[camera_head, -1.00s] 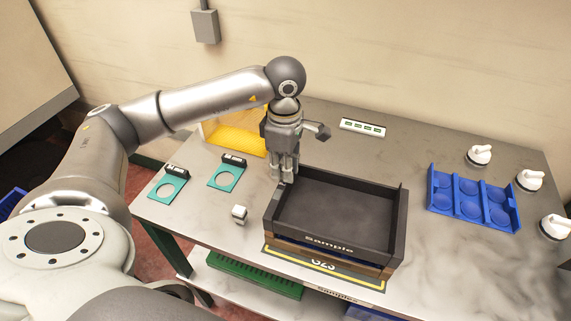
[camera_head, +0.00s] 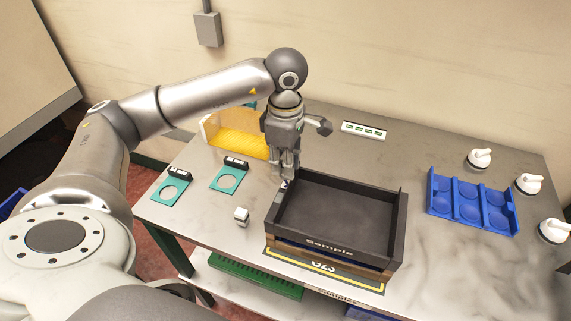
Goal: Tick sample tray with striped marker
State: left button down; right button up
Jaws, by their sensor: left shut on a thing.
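The sample tray (camera_head: 392,228) is a dark open box with "Sample" on its front wall, and its inside looks empty. It sits on a brown base on the table. My left gripper (camera_head: 286,179) points down at the tray's back left corner, shut on a small pale thing at its fingertips. This is probably the marker, but the fingers hide most of it and I see no stripes. I cannot tell whether it touches the tray wall. My right gripper is out of view.
Two teal holders (camera_head: 229,177) and a yellow-floored bin (camera_head: 236,143) are farther left. A blue compartment tray (camera_head: 472,207) and several white knobbed things (camera_head: 480,158) are at right. The table between is clear.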

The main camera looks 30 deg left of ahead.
pick_arm(q)
jog(key=shift+r+p, duration=0.9)
jog(key=shift+r, duration=1.2)
jog(key=shift+f, duration=0.1)
